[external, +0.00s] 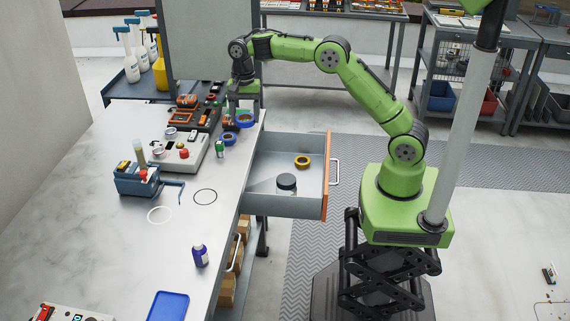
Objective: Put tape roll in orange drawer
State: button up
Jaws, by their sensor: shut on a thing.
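The orange-fronted drawer (326,176) is pulled out from the workbench. A yellow tape roll (302,162) and a dark-lidded jar (286,184) lie inside it. My gripper (242,112) points down over the far right edge of the bench, behind and left of the drawer. It is shut on a blue tape roll (245,121), just below the fingers; the finger contact is small and hard to see. Another blue roll (229,137) lies close by on the bench, nearer the camera.
A green can (220,150), a grey device (184,152), a blue tool holder (136,180) and a blue bottle (200,255) stand on the bench (108,240). Orange tools crowd its far end. The drawer's front right part has free room.

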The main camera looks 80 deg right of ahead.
jog(key=s+d+n+b, duration=0.1)
jog(key=s+d+b, duration=0.1)
jog(key=s+d, duration=0.45)
jog(key=n+b, duration=0.2)
jog(key=n, duration=0.1)
send_over(298, 180)
jog(key=f, duration=0.1)
jog(key=shift+g, duration=0.3)
notch_tip(298, 180, down, 31)
jog(key=shift+w+r+b, duration=0.1)
jog(key=shift+w+b, duration=0.05)
jog(key=shift+b, duration=0.8)
jog(key=shift+f, duration=0.2)
jog(key=o, duration=1.1)
jog(key=shift+r, duration=0.1)
jog(key=shift+o, duration=0.2)
